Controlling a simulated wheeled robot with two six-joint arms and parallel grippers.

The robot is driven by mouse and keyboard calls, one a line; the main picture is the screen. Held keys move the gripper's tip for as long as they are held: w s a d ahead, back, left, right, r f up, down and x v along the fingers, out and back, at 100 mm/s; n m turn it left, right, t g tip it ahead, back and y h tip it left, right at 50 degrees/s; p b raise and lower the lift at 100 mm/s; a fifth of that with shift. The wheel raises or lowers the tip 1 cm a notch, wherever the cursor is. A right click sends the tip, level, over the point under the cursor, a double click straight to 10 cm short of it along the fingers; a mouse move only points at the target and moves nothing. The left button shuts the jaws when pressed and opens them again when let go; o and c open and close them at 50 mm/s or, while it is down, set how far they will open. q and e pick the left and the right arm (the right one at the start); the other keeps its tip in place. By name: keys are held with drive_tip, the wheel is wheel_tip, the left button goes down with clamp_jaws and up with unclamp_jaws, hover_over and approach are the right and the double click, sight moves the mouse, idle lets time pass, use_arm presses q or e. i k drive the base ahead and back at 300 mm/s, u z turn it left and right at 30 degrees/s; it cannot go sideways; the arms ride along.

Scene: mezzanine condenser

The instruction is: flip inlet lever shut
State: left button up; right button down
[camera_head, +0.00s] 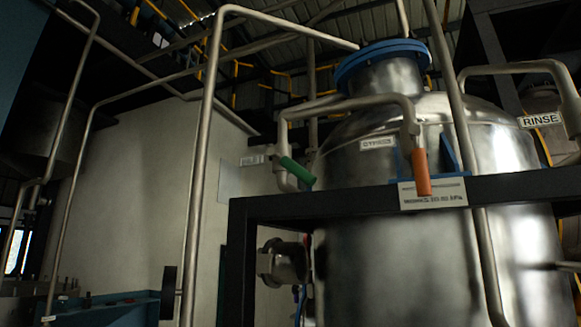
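A green lever handle (298,171) sits on a grey pipe left of the steel vessel (400,270) and slants down to the right. An orange lever handle (421,172) hangs almost straight down from a pipe in front of the vessel. No readable label marks either lever as the inlet one. A small label left of the green lever (252,160) is too blurred to read surely. Neither of my grippers shows in the head view.
A dark horizontal beam (330,204) and post (238,260) stand before the vessel. A sign (432,193) is on the beam. Vertical pipes (203,150) cross the view. A RINSE label (540,120) is at right. A valve body (283,262) sits below the beam.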

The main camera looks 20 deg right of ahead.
sight(290, 165)
drive_tip(key=k, duration=0.5)
drive_tip(key=u, duration=0.7)
drive_tip(key=i, duration=0.75)
drive_tip(key=z, duration=0.55)
